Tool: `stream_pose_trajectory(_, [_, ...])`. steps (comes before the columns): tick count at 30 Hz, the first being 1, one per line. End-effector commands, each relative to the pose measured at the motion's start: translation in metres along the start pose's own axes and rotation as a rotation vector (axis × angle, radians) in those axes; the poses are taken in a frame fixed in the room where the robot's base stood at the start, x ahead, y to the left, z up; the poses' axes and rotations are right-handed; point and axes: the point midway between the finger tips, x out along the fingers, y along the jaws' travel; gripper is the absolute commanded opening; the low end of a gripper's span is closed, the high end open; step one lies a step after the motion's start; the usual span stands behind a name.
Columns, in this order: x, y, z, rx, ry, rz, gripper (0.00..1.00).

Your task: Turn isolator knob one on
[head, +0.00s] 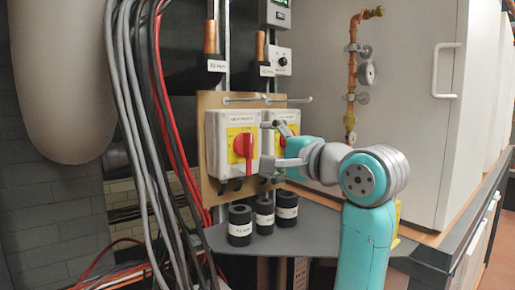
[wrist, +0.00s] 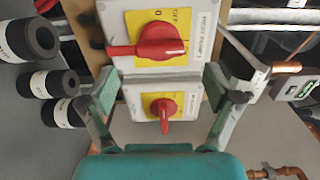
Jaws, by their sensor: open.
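Two white isolator boxes with yellow plates and red knobs sit side by side on a tan board; I cannot read their numbers surely. The left box (head: 217,142) has a red knob (head: 243,145) with its handle upright. In the wrist view, turned sideways, this knob (wrist: 160,42) is the upper, larger one, beside an OFF mark. The right box's knob (wrist: 163,112) is lower, its handle pointing down the picture. In the head view my gripper partly hides the right box (head: 293,117). My gripper (head: 268,145) is open and empty; its fingers spread in front of the right box (wrist: 160,78).
Three black insulation pieces (head: 240,226) stand on the grey shelf (head: 330,238) below. Hanging cables (head: 125,90) are at left. A metal rail (head: 268,99) runs above the boxes. A copper pipe with gauges (head: 351,90) and a white cabinet (head: 415,150) are at right.

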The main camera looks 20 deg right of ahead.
Motion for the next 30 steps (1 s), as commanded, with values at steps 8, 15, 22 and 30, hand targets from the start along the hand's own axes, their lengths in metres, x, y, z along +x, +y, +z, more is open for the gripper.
stream_pose_trajectory(8, [-0.053,0.0,0.0,-0.002,0.002,-0.002,0.9])
stream_pose_trajectory(15, [-0.075,0.0,0.001,0.0,-0.002,0.0,0.9])
stream_pose_trajectory(22, [-0.077,0.0,0.001,0.001,-0.002,0.0,0.9])
stream_pose_trajectory(30, [-0.077,0.0,0.001,0.001,-0.002,0.0,0.9])
